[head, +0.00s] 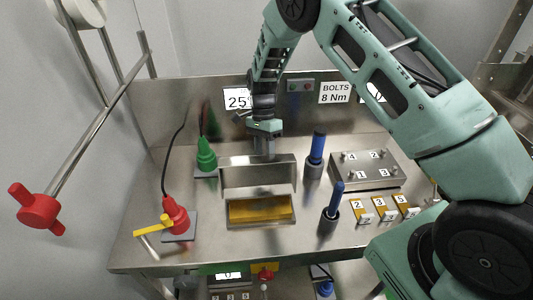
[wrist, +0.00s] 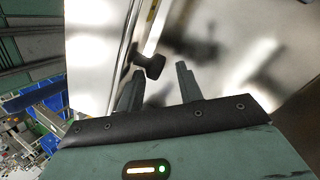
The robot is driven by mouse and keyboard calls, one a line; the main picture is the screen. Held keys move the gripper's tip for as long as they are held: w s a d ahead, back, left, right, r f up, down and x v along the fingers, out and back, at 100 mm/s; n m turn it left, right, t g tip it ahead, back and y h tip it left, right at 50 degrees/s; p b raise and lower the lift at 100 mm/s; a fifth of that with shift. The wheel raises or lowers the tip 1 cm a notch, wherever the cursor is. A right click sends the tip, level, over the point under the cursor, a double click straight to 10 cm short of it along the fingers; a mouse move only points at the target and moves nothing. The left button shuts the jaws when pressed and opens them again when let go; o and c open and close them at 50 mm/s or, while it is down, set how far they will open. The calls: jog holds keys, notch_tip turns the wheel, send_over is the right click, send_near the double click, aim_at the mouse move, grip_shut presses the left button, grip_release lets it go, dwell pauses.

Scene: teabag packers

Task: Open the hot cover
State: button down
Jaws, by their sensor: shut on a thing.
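The hot cover (head: 258,180) is a shiny metal lid in the middle of the bench in the head view. It stands raised and tilted at the back of a low metal frame, with an amber plate (head: 262,210) exposed in front of it. My gripper (head: 264,152) is at the cover's upper edge, pointing down. In the wrist view my fingers (wrist: 158,84) are at a dark knob (wrist: 150,64) beside shiny metal, and they are shut on this cover handle. The exact finger contact is hard to see in the head view.
A green tool (head: 206,155) and a red tool (head: 175,216) stand left of the cover. Blue-handled tools (head: 317,147) stand close on its right. A numbered metal block (head: 352,182) and yellow tags (head: 383,208) lie further right. A back panel rises behind.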

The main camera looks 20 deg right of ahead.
jog(key=c, duration=2.1)
grip_release()
jog(key=shift+w+x, duration=0.15)
jog(key=shift+x, duration=0.7)
jog(key=shift+w+x, duration=0.2)
jog(key=shift+x, duration=0.65)
jog(key=shift+c, duration=0.2)
jog(key=o, duration=1.1)
jog(key=shift+w+f, duration=0.1)
jog(key=shift+f, duration=0.2)
jog(key=shift+c, duration=0.2)
jog(key=shift+w+f, duration=0.15)
jog(key=shift+w, duration=0.15)
jog(key=shift+s+r, duration=0.1)
jog(key=shift+r, duration=0.2)
jog(key=shift+d+r, duration=0.15)
jog(key=shift+w+d+r, duration=0.1)
jog(key=shift+w+r, duration=0.05)
jog(key=shift+w, duration=0.15)
jog(key=b+v, duration=0.2)
jog(key=v, duration=1.5)
jog(key=shift+r, duration=0.15)
jog(key=shift+s, duration=0.2)
